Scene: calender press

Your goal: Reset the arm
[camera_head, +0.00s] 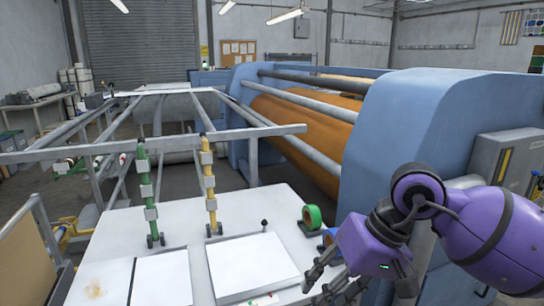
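My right arm is purple and comes in from the right edge. Its dark gripper (322,287) hangs over the right front part of the white table (180,205). Its fingers look spread apart, with nothing seen between them. It is beside a white square pad (252,265) and below a green tape roll (311,217) in the picture. My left arm and gripper are not in view.
A blue calender press (420,125) with an orange roll (305,130) stands behind the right arm. A grey bar frame (150,150) holds a green clamp (144,190) and a yellow clamp (209,185). A stained white panel (100,282) lies at the front left.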

